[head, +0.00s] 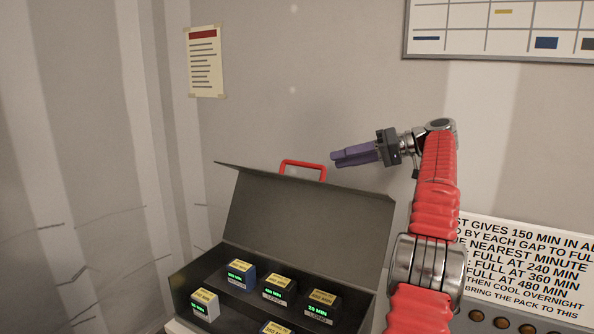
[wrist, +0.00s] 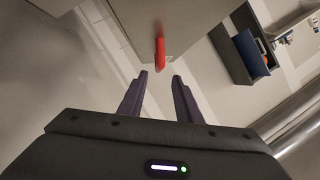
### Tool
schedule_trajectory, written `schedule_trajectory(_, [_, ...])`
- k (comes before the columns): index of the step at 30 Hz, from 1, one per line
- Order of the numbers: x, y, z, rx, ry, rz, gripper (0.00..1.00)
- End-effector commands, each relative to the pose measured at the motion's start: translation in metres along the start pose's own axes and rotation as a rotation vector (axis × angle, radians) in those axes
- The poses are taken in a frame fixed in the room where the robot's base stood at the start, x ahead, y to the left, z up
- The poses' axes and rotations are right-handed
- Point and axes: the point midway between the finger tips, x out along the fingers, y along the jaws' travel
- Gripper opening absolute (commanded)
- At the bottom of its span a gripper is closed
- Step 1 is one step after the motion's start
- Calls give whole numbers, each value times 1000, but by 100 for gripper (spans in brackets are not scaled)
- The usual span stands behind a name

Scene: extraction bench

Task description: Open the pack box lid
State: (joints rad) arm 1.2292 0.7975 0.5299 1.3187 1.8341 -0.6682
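The pack box (head: 187,282) is a dark grey case in the lower middle of the head view. Its lid (head: 312,225) stands up, tilted back, and the inside shows. A red handle (head: 303,165) sits on the lid's top edge. In the wrist view the handle (wrist: 160,53) is just beyond the fingertips, in line with the gap between them. My gripper (head: 334,158) is to the right of the handle, apart from it. Its two purple fingers (wrist: 160,76) are spread with nothing between them.
Several small packs with green displays, such as a blue one (head: 242,275) and a white one (head: 205,304), sit inside the box. A printed sign (head: 530,262) and a row of round brown knobs (head: 502,322) are at the right. A poster (head: 205,62) hangs on the wall.

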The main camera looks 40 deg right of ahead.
Motion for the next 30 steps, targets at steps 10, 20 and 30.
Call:
schedule_trajectory(10, [11,0,0,3,4,3,31])
schedule_trajectory(20, [56,1,1,4,3,3,31])
schedule_trajectory(30, [108,1,0,2,3,3,31])
